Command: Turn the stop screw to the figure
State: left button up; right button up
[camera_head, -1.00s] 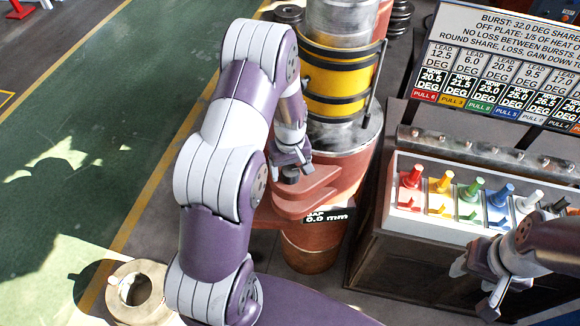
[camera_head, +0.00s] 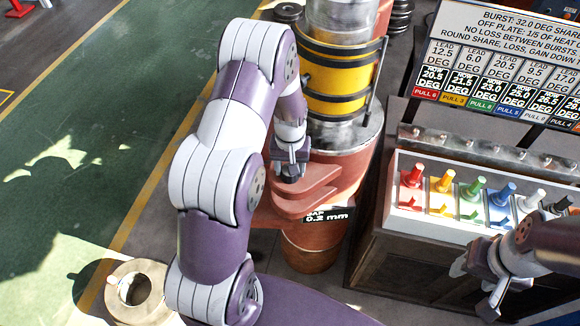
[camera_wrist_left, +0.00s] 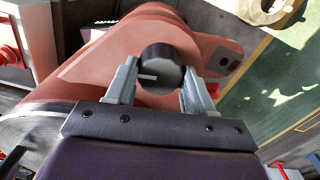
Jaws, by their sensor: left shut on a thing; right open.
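The stop screw's dark round knob (camera_wrist_left: 161,68) sits on a reddish bracket (camera_wrist_left: 105,60) in the left wrist view, with a pale mark on its face. My left gripper (camera_wrist_left: 158,85) has its fingers on both sides of the knob and is shut on it. In the head view my left gripper (camera_head: 291,165) is at the reddish bracket (camera_head: 310,190), its knob mostly hidden by my gripper. The gap readout (camera_head: 328,215) below the bracket shows 0.2 mm. My right gripper (camera_head: 478,285) is open and empty in front of the lever box.
A lever box (camera_head: 405,215) with several coloured levers stands at the right. A sign board (camera_head: 500,50) above it carries burst and degree figures. A yellow-banded cylinder (camera_head: 335,80) rises behind my left gripper. Green floor at the left is clear.

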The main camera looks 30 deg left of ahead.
pick_arm(q)
jog(key=m, duration=0.5)
jog(key=shift+w+r+m+b, duration=0.1)
jog(key=shift+m+b, duration=0.2)
jog(key=shift+b, duration=0.1)
jog(key=shift+m, duration=2.2)
jog(key=shift+r, duration=0.1)
jog(key=o, duration=1)
jog(key=shift+o, duration=0.2)
